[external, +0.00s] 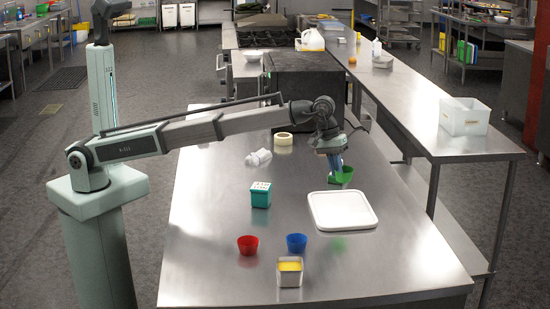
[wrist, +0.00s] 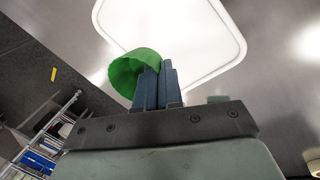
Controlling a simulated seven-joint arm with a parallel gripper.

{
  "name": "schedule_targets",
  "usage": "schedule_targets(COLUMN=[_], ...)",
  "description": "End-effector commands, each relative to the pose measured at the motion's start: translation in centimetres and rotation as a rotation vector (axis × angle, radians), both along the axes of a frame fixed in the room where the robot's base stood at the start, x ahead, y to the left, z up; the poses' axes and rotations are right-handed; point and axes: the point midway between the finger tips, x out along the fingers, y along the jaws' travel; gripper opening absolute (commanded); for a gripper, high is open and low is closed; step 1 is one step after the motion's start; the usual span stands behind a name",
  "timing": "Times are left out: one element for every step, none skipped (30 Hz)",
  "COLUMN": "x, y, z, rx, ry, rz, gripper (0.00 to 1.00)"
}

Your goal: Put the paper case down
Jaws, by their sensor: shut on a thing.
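A green paper case (external: 342,177) is held in my gripper (external: 335,163), tilted, above the metal table. In the external view it appears just behind the far edge of a white board or lid (external: 343,211). In the wrist view the green case (wrist: 133,70) is pinched at its wall by the blue fingers of my gripper (wrist: 158,78), which are shut on it. The white board (wrist: 205,48) lies beyond the case there. A red case (external: 247,245) and a blue case (external: 296,242) stand on the table near its front.
A square tin with yellow contents (external: 289,272) stands near the front edge of the table (external: 400,260). A teal box (external: 260,195) with a dotted white top, a whitish object (external: 258,158) and a tape roll (external: 283,139) lie left of my gripper. The table's right front is clear.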

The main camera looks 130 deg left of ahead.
Motion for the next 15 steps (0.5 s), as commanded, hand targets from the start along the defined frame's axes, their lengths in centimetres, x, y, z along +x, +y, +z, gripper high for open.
schedule_targets(x=[0.0,0.0,0.0,-0.1,-0.1,-0.1,-0.1,-0.1,-0.1,-0.1,-0.1,-0.1,-0.1,-0.1,-0.1], y=[0.0,0.0,0.0,0.0,-0.1,-0.1,-0.1,-0.1,-0.1,-0.1,-0.1,-0.1,-0.1,-0.1,-0.1], z=[0.0,-0.1,-0.3,-0.5,-0.7,-1.2,-1.5,-2.0,-2.6,-3.0,-3.5,-4.2,-4.8,-5.2,-5.6], rx=[0.000,-0.001,0.000,0.000,0.000,0.001,0.000,-0.001,-0.001,-0.001,0.000,0.000,0.000,0.000,0.000], ry=[-0.003,-0.004,-0.005,-0.006,-0.007,-0.008,-0.008,-0.007,-0.007,-0.007,-0.007,-0.007,-0.007,-0.007,-0.007], rz=[-0.015,-0.022,-0.030,-0.033,-0.035,-0.036,-0.037,-0.037,-0.037,-0.037,-0.035,-0.035,-0.035,-0.035,-0.035], gripper=[0.00,0.00,0.00,0.00,0.00,0.00,0.00,0.00,0.00,0.00,0.00,0.00,0.00,0.00,0.00])
